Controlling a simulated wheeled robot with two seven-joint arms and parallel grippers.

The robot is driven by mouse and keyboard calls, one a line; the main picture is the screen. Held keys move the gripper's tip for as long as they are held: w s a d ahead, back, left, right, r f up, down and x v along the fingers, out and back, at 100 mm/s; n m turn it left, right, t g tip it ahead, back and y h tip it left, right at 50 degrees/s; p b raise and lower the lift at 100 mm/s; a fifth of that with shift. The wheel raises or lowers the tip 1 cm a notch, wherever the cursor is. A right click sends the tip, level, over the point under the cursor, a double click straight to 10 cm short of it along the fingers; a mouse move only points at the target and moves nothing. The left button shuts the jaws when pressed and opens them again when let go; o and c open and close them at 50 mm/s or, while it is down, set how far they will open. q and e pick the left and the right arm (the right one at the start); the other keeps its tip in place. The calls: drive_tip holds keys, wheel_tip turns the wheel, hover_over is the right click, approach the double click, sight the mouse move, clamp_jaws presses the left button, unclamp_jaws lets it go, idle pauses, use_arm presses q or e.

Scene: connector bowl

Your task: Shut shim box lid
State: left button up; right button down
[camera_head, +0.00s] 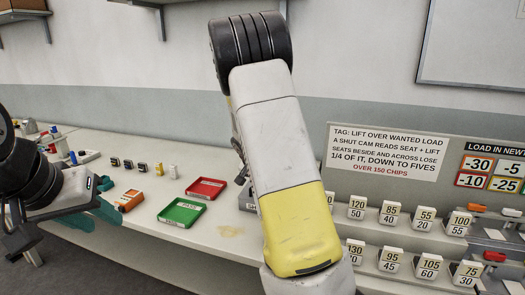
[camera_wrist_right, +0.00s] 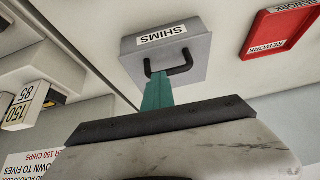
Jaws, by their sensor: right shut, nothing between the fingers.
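The grey shim box (camera_wrist_right: 198,58) with its SHIMS label (camera_wrist_right: 162,35) shows upside down in the right wrist view. A black handle (camera_wrist_right: 182,69) is on its near side. No open inside shows, and I cannot tell how its lid stands. My right gripper (camera_wrist_right: 158,92) has its teal fingers shut and empty, with the tips at the handle; touching or just in front, I cannot tell. In the head view my right arm hides most of the box (camera_head: 246,199) and the right gripper. My left gripper (camera_head: 106,198) is at the table's left front, its teal fingers apart and empty.
A red tray (camera_head: 206,188) and a green tray (camera_head: 181,212) lie left of the box. An orange device (camera_head: 129,200) and several small connectors stand farther left. Tiered racks of numbered blocks (camera_head: 392,212) and a sign (camera_head: 381,152) are on the right.

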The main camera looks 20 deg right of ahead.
drive_tip(key=shift+s+a+f, duration=0.3)
drive_tip(key=shift+s+f, duration=0.35)
drive_tip(key=shift+f, duration=0.25)
wheel_tip(320, 180, up, 5)
drive_tip(key=w, duration=0.2)
drive_tip(key=s+a+f, duration=0.1)
drive_tip(key=s+a, duration=0.4)
drive_tip(key=s, duration=0.4)
drive_tip(key=s+a+r+n+y, duration=0.3)
drive_tip(key=s+r, duration=0.5)
drive_tip(key=s, duration=0.3)
drive_tip(key=s+a+r+n+t+y, duration=0.1)
drive_tip(key=s+a+r+n, duration=0.3)
drive_tip(key=s+r, duration=0.4)
drive_tip(key=s+n+y, duration=0.1)
drive_tip(key=s, duration=0.3)
drive_tip(key=shift+r+y, duration=0.35)
drive_tip(key=shift+y, duration=0.05)
